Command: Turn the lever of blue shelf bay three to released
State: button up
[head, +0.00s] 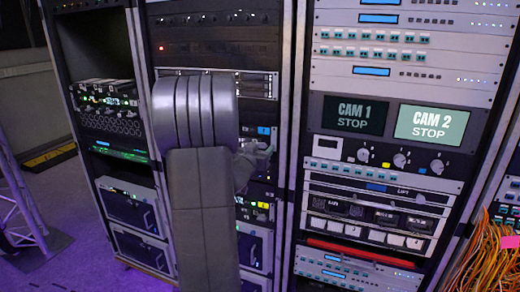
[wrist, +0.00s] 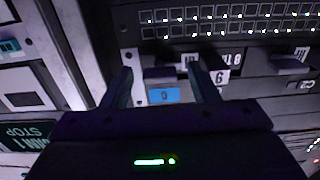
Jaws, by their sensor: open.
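My gripper (wrist: 160,70) is open in the wrist view, with one finger on each side of a small grey block (wrist: 160,74) above a blue label (wrist: 164,95). The block may be a lever; I cannot tell its setting, or whether the fingers touch it. In the head view my gripper (head: 262,149) is at the middle rack, largely hidden behind my arm. A blue label (head: 264,130) shows just above it there.
White labels and another grey block (wrist: 290,64) lie to the right in the wrist view, under a row of ports (wrist: 225,18). In the head view a rack with CAM 1 and CAM 2 screens (head: 430,124) stands right. Orange cables (head: 490,250) hang at the lower right.

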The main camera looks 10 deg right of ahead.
jog(key=shift+c, duration=0.4)
jog(key=c, duration=0.9)
jog(key=shift+m+b, duration=5.3)
jog(key=shift+m, duration=3.6)
